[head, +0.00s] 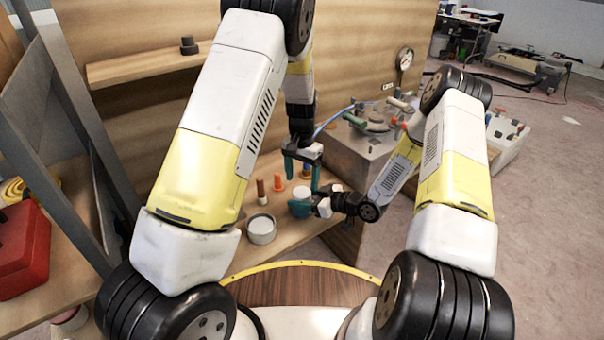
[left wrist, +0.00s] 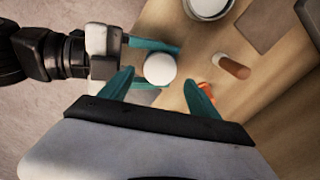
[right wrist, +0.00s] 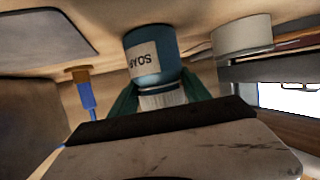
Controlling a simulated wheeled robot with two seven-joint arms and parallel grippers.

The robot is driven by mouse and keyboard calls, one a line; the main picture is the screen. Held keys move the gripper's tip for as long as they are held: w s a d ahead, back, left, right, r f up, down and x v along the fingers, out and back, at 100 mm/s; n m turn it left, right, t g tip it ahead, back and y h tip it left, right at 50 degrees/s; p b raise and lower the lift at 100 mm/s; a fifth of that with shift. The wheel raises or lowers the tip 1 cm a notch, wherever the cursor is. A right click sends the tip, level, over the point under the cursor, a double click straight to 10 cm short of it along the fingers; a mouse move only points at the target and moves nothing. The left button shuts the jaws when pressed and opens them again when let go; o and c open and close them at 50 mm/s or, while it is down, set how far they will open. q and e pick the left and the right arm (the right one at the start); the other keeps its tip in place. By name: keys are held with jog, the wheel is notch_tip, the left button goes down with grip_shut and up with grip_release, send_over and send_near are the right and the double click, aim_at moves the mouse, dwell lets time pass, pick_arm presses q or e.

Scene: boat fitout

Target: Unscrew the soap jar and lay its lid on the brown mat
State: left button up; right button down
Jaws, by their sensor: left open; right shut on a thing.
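The soap jar (right wrist: 152,62) is a blue jar with a white label reading SOAP, upside down in the right wrist picture. Its round white lid (left wrist: 160,69) faces up into the left wrist view and also shows in the head view (head: 301,193). My right gripper (head: 310,207) is shut on the jar from the right, one teal finger on each side. My left gripper (head: 302,177) is open and points down above the lid, its fingers apart on either side. A flat grey-brown square (left wrist: 275,22) lies on the bench; I cannot tell whether it is the brown mat.
A pale round pot (head: 261,230) stands left of the jar. A brown cylinder (head: 261,191) and an orange object (head: 278,183) stand behind it. A grey box (head: 365,150) with hoses is to the right. A red case (head: 22,250) sits far left.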

aim_at(302, 192)
pick_arm(q)
jog(key=shift+f, duration=2.55)
pick_arm(e)
jog(key=shift+s+d+f, duration=0.1)
jog(key=shift+f, duration=0.15)
pick_arm(q)
jog(key=c, duration=1.4)
jog(key=n, duration=0.3)
jog(key=shift+c, duration=0.2)
jog(key=shift+r, duration=0.2)
jog(key=shift+r, duration=0.95)
